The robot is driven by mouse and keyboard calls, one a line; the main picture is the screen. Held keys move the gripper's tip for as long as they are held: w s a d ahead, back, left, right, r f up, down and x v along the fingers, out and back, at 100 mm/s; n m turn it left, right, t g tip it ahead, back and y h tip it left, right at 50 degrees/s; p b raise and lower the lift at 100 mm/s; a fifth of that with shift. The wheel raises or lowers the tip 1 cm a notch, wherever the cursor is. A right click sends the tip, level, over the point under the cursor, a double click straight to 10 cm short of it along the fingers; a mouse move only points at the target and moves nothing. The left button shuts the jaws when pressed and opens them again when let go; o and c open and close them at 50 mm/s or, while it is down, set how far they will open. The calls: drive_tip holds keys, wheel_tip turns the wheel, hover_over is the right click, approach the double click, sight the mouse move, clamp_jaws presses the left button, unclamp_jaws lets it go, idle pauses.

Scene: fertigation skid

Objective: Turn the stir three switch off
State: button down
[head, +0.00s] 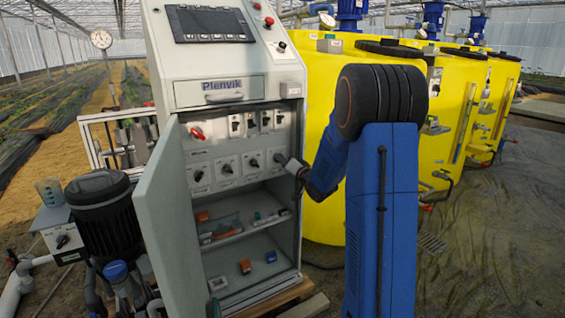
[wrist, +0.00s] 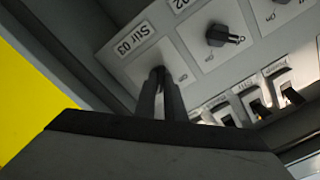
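The stir three switch (wrist: 157,73) is a dark rotary knob on a light plate labelled "Stir 03", upside down in the wrist view. My gripper (wrist: 160,88) is at this knob, its two fingers close together on either side of the handle. The fingers cover most of the handle, so its exact angle is hard to read. In the head view my gripper (head: 286,160) reaches the right end of the knob row inside the open cabinet (head: 298,215). The knob there shows only as a small dark spot.
A neighbouring knob (wrist: 222,36), labelled 02, sits to the right in the wrist view. Several small breakers (wrist: 258,108) are close below it. The cabinet door (head: 170,225) stands open on the left. Yellow tanks (head: 450,110) stand to the right, behind my arm.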

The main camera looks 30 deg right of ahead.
drive_tip(key=shift+n, duration=0.3)
drive_tip(key=n, duration=1.7)
drive_tip(key=shift+n, duration=0.3)
idle(0.4)
drive_tip(key=c, duration=1.8)
unclamp_jaws()
drive_tip(key=shift+c, duration=0.2)
drive_tip(key=shift+s, duration=0.1)
